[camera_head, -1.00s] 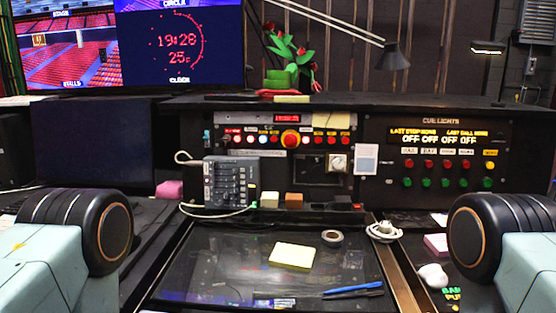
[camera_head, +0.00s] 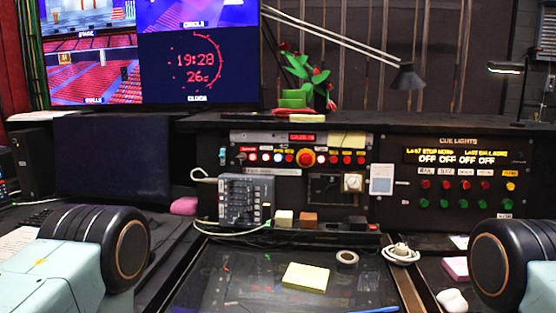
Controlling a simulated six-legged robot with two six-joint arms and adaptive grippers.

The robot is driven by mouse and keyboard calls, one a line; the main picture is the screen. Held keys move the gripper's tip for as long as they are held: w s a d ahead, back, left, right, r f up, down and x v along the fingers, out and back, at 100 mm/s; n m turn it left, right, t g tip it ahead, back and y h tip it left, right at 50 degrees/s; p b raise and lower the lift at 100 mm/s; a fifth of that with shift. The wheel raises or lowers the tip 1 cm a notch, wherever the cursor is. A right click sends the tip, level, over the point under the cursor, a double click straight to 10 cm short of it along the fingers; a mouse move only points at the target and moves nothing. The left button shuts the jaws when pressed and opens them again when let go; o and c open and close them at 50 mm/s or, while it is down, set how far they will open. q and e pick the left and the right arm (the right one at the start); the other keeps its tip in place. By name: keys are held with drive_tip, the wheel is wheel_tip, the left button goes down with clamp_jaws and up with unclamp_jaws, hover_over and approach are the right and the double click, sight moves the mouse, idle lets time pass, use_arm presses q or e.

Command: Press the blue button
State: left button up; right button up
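A control panel (camera_head: 274,137) on the black desk console carries a row of small buttons around a large red mushroom button (camera_head: 306,157). Left of the mushroom button, one small button (camera_head: 278,158) looks pale blue, but it is too small and blurred to be sure of its colour. White and red buttons sit beside it. Only links of my two arms show, at the lower left and lower right, well in front of the panel. Neither gripper is in view, and nothing of mine touches the panel.
A grey mixer (camera_head: 243,201) with a cable stands below the panel's left part. A cue lights panel (camera_head: 458,178) with red and green buttons is at the right. The glossy desktop holds a yellow note pad (camera_head: 306,276) and a tape roll (camera_head: 347,257). A lamp (camera_head: 407,77) hangs behind.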

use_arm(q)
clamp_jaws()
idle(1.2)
